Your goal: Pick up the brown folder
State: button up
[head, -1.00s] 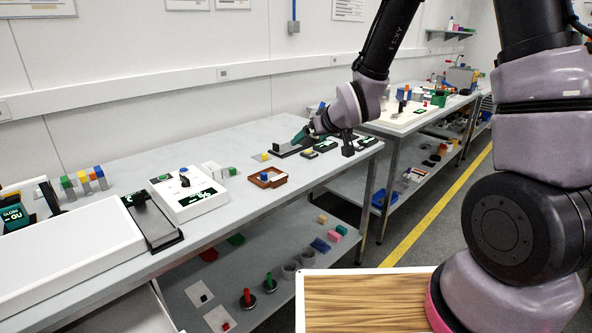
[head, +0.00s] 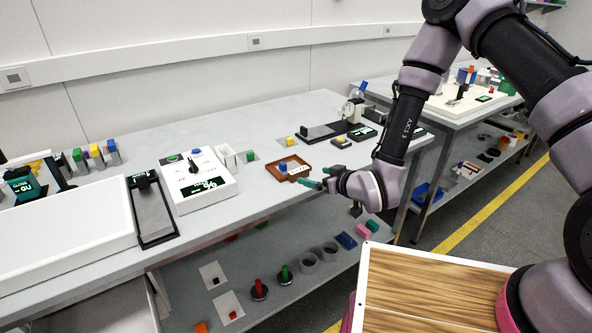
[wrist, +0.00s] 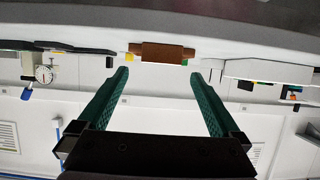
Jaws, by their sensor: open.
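A shallow brown tray-like item (head: 272,170) lies on the grey bench near its front edge, with a small blue piece and a white piece on it. It is the only brown item I see on the bench top; I cannot make out a flat folder shape. In the wrist view the brown item (wrist: 162,53) shows edge-on, ahead of and between my fingers. My gripper (head: 308,183) has two teal fingers, is open and empty, and points left at the item's front right side. In the wrist view its fingers (wrist: 160,80) stand wide apart.
A white control box (head: 198,184) stands left of the brown item. A dark slide device (head: 322,131) and a round dial (head: 347,110) lie behind it. The lower shelf (head: 325,276) holds several small parts. A second bench (head: 450,112) stands at the right.

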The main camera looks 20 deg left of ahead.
aim_at(301, 171)
jog(key=x, duration=0.7)
jog(key=shift+a+r, duration=0.15)
jog(key=shift+r, duration=0.1)
jog(key=c, duration=1.1)
